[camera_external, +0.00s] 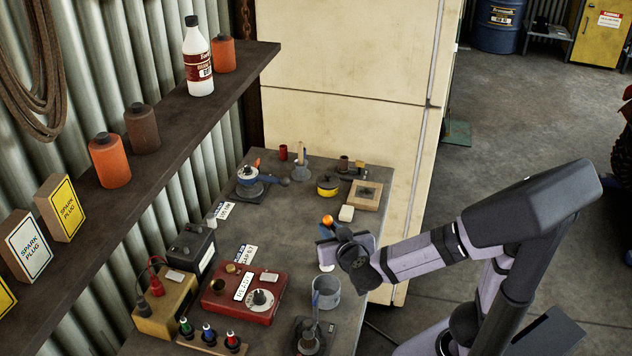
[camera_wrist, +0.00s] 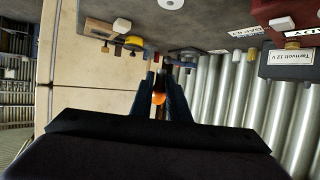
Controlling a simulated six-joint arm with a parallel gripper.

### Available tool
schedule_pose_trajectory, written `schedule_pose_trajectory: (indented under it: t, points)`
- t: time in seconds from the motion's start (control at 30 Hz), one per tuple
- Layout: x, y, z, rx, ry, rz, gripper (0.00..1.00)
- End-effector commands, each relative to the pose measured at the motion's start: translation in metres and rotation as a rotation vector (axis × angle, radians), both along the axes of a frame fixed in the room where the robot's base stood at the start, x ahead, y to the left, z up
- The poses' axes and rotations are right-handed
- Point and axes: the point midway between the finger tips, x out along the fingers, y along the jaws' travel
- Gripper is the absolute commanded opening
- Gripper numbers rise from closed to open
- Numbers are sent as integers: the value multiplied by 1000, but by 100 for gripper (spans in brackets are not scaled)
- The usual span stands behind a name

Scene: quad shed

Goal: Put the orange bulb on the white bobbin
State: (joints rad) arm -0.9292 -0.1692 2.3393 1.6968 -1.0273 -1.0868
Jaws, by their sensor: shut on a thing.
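The orange bulb (camera_external: 327,219) shows at the top of my gripper (camera_external: 337,241) in the external view. In the wrist view the bulb (camera_wrist: 158,98) sits between the two dark fingers (camera_wrist: 157,82), which are shut on it. A white round thing, apparently the white bobbin (camera_external: 327,267), shows just below my gripper in the external view, mostly hidden by it. In the wrist view a white disc with a small dark centre, likely the same bobbin (camera_wrist: 171,4), is at the top edge. My gripper is above the bench; the exact gap to the bobbin cannot be told.
A grey metal cup (camera_external: 326,293) stands close in front of my gripper. A red box (camera_external: 244,294) with a dial is to the left. A white block (camera_external: 346,213), a yellow tape measure (camera_external: 328,186) and a wooden tray (camera_external: 366,195) lie behind. The bench middle is fairly clear.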

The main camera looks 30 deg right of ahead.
Motion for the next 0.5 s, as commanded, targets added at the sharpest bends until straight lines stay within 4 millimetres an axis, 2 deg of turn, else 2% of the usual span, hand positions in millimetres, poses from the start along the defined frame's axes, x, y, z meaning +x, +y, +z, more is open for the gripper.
schedule_pose_trajectory:
  t: [0.17,0.5]
  points:
    - [0,-1,-10,-3,3,-4,3]
    - [0,-1,-58,-4,3,-3,2]
